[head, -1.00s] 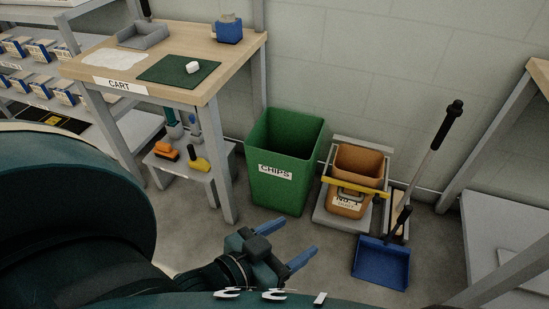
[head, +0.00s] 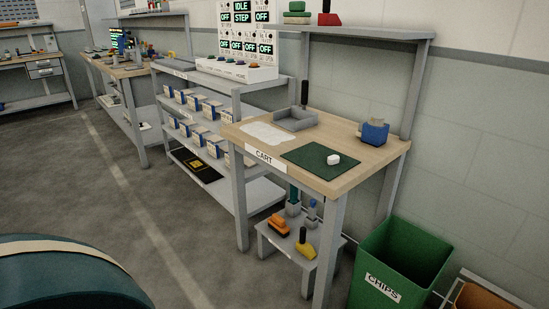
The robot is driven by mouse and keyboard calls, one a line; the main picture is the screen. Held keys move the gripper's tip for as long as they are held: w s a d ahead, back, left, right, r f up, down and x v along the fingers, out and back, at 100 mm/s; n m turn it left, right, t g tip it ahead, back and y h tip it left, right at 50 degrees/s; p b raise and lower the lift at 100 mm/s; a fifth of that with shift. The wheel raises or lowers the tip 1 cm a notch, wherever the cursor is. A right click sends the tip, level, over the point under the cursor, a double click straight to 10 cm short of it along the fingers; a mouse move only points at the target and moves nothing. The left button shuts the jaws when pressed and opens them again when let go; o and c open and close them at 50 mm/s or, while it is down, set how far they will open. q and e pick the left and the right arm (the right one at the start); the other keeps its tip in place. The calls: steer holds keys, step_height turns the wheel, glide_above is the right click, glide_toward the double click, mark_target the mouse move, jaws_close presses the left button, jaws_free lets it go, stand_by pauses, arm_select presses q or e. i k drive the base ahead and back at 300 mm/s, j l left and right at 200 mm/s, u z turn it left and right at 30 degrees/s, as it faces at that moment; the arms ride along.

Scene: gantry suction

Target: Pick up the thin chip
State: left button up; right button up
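I cannot make out a thin chip in the head view. A small white rounded piece (head: 333,159) lies on a dark green mat (head: 310,168) on the cart table (head: 365,168). A green bin (head: 402,262) labelled CHIPS stands on the floor at the lower right; its inside floor is hidden. Neither of my grippers is in view.
The cart table also holds a grey tray (head: 295,119), a white sheet and a blue holder (head: 374,132). A low stool (head: 300,245) with tools stands below. Shelves with several small boxes stand left of it. The floor (head: 75,180) at left is open.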

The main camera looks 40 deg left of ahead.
mark_target(334, 159)
steer(key=u, duration=0.7)
steer(key=i+j, duration=0.05)
